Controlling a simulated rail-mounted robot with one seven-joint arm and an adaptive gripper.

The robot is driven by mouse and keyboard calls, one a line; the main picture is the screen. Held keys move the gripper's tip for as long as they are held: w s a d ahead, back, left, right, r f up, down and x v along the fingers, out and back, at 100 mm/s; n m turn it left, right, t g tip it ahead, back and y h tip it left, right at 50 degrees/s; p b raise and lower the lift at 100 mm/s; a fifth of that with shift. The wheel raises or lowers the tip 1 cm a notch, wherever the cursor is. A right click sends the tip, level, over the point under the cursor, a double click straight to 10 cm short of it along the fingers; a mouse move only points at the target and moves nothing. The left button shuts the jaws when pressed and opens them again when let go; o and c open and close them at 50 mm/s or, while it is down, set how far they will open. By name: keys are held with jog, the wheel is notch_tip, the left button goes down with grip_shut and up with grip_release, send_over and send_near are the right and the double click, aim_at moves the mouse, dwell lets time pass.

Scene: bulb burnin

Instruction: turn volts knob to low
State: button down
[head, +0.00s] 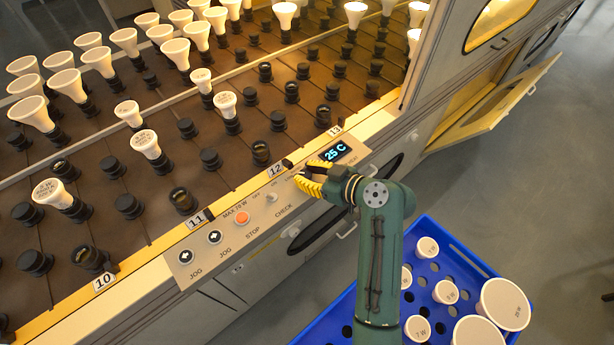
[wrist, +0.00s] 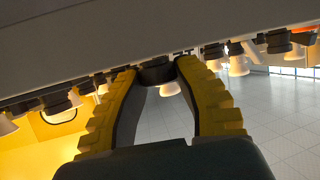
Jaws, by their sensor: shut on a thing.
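The volts knob (wrist: 157,71) is a dark, round knob on the panel face in the wrist view. It sits between my two yellow fingertips, which touch it from both sides. In the head view my gripper (head: 309,176) is at the right part of the control panel (head: 222,240), just left of the lit "25 C" display (head: 337,151). The fingers hide the knob and most of its lettering there, so I cannot tell which setting it points at.
A rack of sockets and bulbs lies behind. A blue crate (head: 458,251) with bulbs stands below right. A cabinet door (head: 492,107) hangs open.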

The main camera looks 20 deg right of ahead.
jog(key=shift+f, duration=0.3)
jog(key=c, duration=0.9)
grip_release()
jog(key=shift+c, duration=0.2)
jog(key=shift+o, duration=1.2)
jog(key=shift+r, duration=0.15)
jog(key=v, duration=1.2)
